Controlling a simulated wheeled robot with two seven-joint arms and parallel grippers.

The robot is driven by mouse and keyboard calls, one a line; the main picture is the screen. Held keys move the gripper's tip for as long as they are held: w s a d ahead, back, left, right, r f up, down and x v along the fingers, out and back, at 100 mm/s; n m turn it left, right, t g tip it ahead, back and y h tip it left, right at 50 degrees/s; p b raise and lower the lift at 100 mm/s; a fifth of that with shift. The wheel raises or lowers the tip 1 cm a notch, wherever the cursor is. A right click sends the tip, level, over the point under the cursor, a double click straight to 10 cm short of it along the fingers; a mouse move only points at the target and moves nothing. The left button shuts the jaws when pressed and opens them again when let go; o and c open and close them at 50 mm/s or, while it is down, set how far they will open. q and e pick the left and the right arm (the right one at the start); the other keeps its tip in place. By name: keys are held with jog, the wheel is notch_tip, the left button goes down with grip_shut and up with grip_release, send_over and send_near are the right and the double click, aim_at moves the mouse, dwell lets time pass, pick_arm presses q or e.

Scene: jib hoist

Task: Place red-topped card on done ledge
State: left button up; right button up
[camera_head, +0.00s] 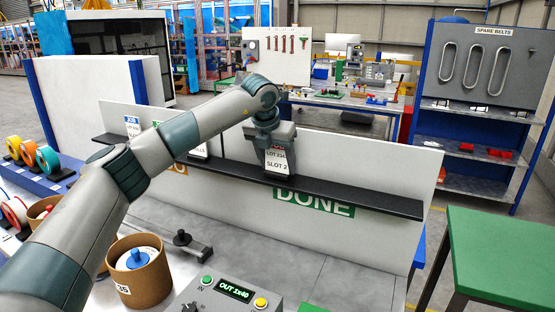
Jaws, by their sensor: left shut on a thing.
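My left gripper (272,143) reaches in from the left and is shut on a white card (277,166) reading "LOT 224" and "SLOT 2". A reddish strip shows at the card's top, partly hidden by the gripper. The card is about upright, with its lower edge at the black ledge (350,197), above the green DONE sign (315,203). I cannot tell whether it touches the ledge. My right gripper is not in view.
A blue-topped card (132,126) and another white card (199,152) stand on the ledge's left part, partly behind my arm. Below are a brown tub (138,283) and a control box (233,293). The ledge right of the held card is clear. A green table (500,255) stands at right.

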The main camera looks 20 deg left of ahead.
pick_arm(q)
jog(key=shift+f, duration=0.15)
jog(key=o, duration=1.1)
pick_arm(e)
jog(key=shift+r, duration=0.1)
pick_arm(q)
jog(key=shift+s+r+b, duration=0.1)
jog(key=shift+r+b, duration=0.15)
jog(key=shift+b, duration=0.05)
jog(key=shift+s+r, duration=0.15)
jog(key=shift+r, duration=0.2)
jog(key=b+v, duration=0.4)
jog(key=v, duration=0.6)
jog(key=shift+s+r, duration=0.15)
jog(key=shift+r, duration=0.25)
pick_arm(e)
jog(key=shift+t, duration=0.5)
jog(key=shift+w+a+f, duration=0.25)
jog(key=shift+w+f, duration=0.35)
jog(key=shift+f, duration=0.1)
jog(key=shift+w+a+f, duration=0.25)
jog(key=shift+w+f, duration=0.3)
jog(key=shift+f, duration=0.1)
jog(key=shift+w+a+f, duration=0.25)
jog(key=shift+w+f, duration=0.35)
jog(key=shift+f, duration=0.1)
